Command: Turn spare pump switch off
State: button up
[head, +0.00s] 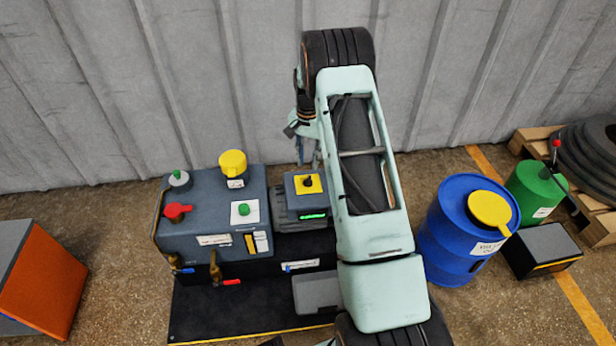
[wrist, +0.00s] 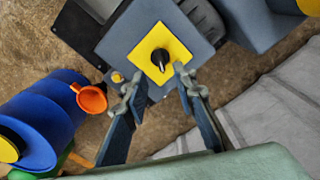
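A rotary switch (head: 308,182) with a black knob on a yellow plate sits on top of a grey-blue box, right of the larger pump unit. A green display glows on the box's front. In the wrist view the black knob (wrist: 160,57) shows close up, with a pale pointer mark toward the bottom of the picture. No label names this switch legibly. My gripper (wrist: 157,83) is open and empty, its fingertips apart on either side just below the knob in the picture. Contact with the knob cannot be told. In the head view my arm hides most of the gripper.
The pump unit (head: 210,215) left of the switch carries a red handle (head: 177,211), a yellow cap (head: 233,162) and a green button (head: 243,209). A blue drum (head: 455,240) stands right of my arm. A corrugated wall (head: 110,90) closes off the back.

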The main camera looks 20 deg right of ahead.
aim_at(308, 179)
notch_tip(308, 179, down, 7)
jog(key=shift+f+b, duration=0.2)
jog(key=shift+b, duration=0.6)
jog(key=shift+c, duration=0.5)
grip_shut()
